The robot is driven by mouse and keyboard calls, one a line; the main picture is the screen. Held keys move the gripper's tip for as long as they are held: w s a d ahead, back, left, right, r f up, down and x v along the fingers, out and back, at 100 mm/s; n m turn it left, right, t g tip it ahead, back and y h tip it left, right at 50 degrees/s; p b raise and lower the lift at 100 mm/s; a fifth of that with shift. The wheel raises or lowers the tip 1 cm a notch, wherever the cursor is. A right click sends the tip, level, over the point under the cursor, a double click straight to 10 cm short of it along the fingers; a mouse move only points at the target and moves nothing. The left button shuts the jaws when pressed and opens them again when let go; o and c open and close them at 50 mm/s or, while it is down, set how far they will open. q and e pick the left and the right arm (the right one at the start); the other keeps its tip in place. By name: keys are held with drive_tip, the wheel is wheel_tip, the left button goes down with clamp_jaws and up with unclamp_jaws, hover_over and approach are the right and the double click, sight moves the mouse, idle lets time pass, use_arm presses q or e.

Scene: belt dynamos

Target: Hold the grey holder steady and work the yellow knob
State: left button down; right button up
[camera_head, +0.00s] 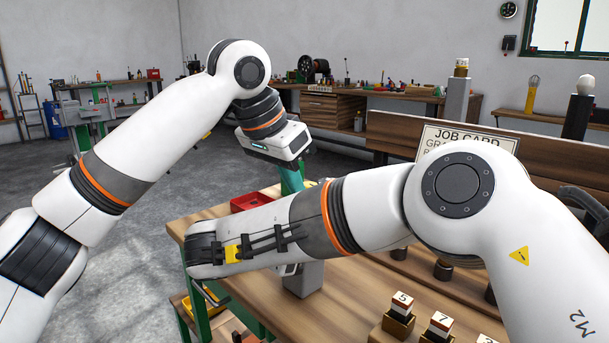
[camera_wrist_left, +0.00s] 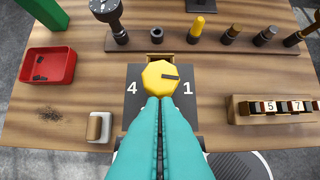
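The yellow knob (camera_wrist_left: 158,72) is eight-sided with a dark mark toward its right side. It sits over a dark grey face marked 4 and 1, apparently the top of the grey holder (camera_wrist_left: 136,99). A grey block, likely the same holder (camera_head: 303,280), stands on the bench in the head view, partly behind my right arm. The knob is hidden there. My left gripper (camera_wrist_left: 159,101) has teal fingers together, tips over the knob's lower edge; contact is unclear. It also shows in the head view (camera_head: 292,180). My right forearm crosses left in front of the holder; its fingertips are hidden.
A red tray (camera_wrist_left: 38,68) lies left of the holder, with a small roller block (camera_wrist_left: 100,127) nearer. Several posts stand along the back. A wooden rack (camera_wrist_left: 245,108) with numbered blocks is at right. A job card (camera_head: 465,140) stands behind my right arm.

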use_arm(q)
drive_tip(key=shift+s+d+f, duration=0.1)
drive_tip(key=shift+d+f, duration=0.05)
drive_tip(key=shift+d, duration=0.05)
idle(0.5)
drive_tip(key=shift+s+a+r, duration=0.2)
drive_tip(key=shift+s+a, duration=0.1)
wheel_tip(320, 180, up, 6)
idle(0.4)
drive_tip(key=shift+a+r, duration=0.1)
wheel_tip(320, 180, down, 6)
drive_tip(key=shift+a, duration=0.25)
idle(0.6)
drive_tip(key=shift+w+d, duration=0.55)
drive_tip(key=shift+d, duration=0.05)
idle(1.2)
drive_tip(key=shift+s+d+f, duration=0.1)
drive_tip(key=shift+d+f, duration=0.05)
drive_tip(key=shift+f, duration=0.05)
idle(0.6)
